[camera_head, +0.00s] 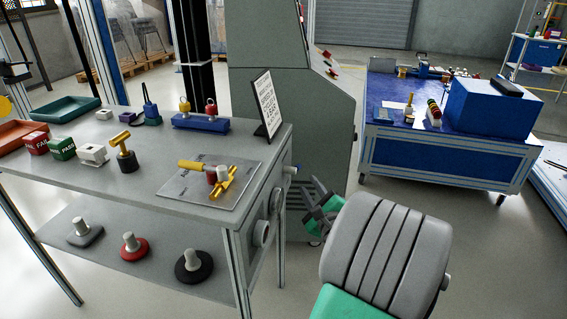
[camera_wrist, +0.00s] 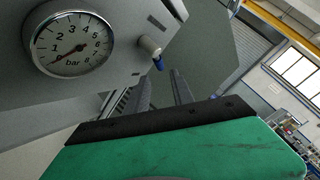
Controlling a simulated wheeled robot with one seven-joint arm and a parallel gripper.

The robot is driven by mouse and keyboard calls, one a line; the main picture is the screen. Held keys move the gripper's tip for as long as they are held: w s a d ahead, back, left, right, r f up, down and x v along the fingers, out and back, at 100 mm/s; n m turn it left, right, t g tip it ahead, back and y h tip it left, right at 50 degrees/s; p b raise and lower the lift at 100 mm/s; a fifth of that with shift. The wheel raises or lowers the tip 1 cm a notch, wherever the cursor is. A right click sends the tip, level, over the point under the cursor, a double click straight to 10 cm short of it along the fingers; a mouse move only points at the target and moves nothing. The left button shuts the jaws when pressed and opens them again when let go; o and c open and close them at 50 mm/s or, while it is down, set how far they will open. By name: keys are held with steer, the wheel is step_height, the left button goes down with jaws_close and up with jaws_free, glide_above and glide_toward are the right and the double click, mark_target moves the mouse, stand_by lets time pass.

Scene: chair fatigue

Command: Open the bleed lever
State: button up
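A small metal fitting with a blue lever (camera_wrist: 157,60) sticks out of the grey panel at the end of the workbench, which I take to be the bleed lever. In the head view the blue-tipped fitting (camera_head: 291,169) shows at the bench's right end, just under the top. My gripper (camera_wrist: 161,80) has its two dark fingers apart with nothing seen between them. It is close to the fitting without visibly holding it. In the head view my gripper (camera_head: 315,205) is to the right of the bench end and below the fitting, partly hidden by my arm.
A round pressure gauge in bar (camera_wrist: 72,44) sits beside the fitting. The bench top (camera_head: 100,185) holds a plate with yellow-handled parts, a tilted sign (camera_head: 266,105) and several small items. A grey cabinet (camera_head: 290,100) stands behind. A blue table (camera_head: 450,160) is at right.

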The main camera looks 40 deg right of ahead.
mark_target(297, 168)
steer(key=b+x, duration=0.1)
steer(key=x, duration=0.7)
steer(key=shift+a, duration=0.1)
steer(key=shift+c, duration=0.4)
jaws_close()
steer(key=shift+f, duration=0.1)
stand_by(0.5)
